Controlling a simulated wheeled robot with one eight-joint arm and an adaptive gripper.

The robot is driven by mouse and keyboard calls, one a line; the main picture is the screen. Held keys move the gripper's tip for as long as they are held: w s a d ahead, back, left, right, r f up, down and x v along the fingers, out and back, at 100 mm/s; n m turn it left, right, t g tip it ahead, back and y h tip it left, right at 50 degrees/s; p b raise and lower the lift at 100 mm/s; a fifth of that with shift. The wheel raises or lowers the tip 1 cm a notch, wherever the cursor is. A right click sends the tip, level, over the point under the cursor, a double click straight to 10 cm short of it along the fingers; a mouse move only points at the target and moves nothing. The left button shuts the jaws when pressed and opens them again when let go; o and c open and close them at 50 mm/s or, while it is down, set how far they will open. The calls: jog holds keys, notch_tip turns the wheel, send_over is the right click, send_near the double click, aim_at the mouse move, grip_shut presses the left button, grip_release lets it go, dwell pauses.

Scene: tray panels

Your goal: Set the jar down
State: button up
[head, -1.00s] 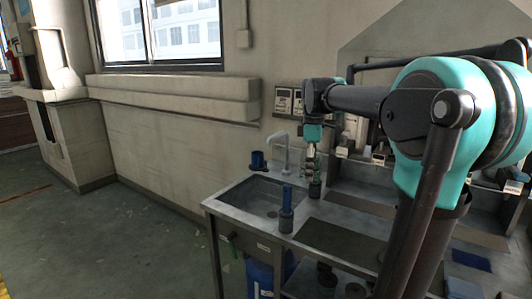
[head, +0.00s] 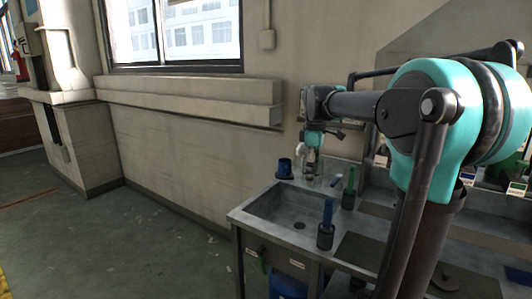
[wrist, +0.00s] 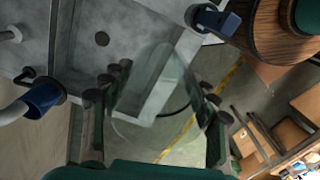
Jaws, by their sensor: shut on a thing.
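A clear glass jar (wrist: 160,95) sits between the fingers of my gripper (wrist: 157,112) in the wrist view. The fingers are shut on it from both sides, and I can see through its wall. In the head view my gripper (head: 312,160) hangs over the back of the sink unit, pointing down. The jar (head: 312,180) shows faintly below it. I cannot tell from these frames whether the jar's bottom touches the surface.
The sink (head: 272,208) lies in front of the gripper. A blue-handled tool (head: 326,225) and a green-handled tool (head: 350,187) stand upright in dark holders to the right. A dark panel (head: 362,250) is flat and clear.

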jog(key=w+d+f+m, duration=0.1)
jog(key=w+f+m, duration=0.2)
jog(key=f, duration=0.6)
jog(key=w+d+f+m, duration=0.1)
jog(key=w+f+m, duration=0.2)
jog(key=f+m, duration=0.3)
jog(key=w+d+f+m, duration=0.1)
jog(key=w+f+m, duration=0.3)
jog(key=f, duration=0.9)
jog(key=shift+d+f+m, duration=0.1)
jog(key=shift+d+m, duration=0.2)
jog(key=shift+d, duration=0.05)
jog(key=shift+w, duration=0.15)
notch_tip(320, 180, up, 11)
jog(key=w+m, duration=0.2)
jog(key=m, duration=0.1)
jog(key=shift+w+m, duration=0.3)
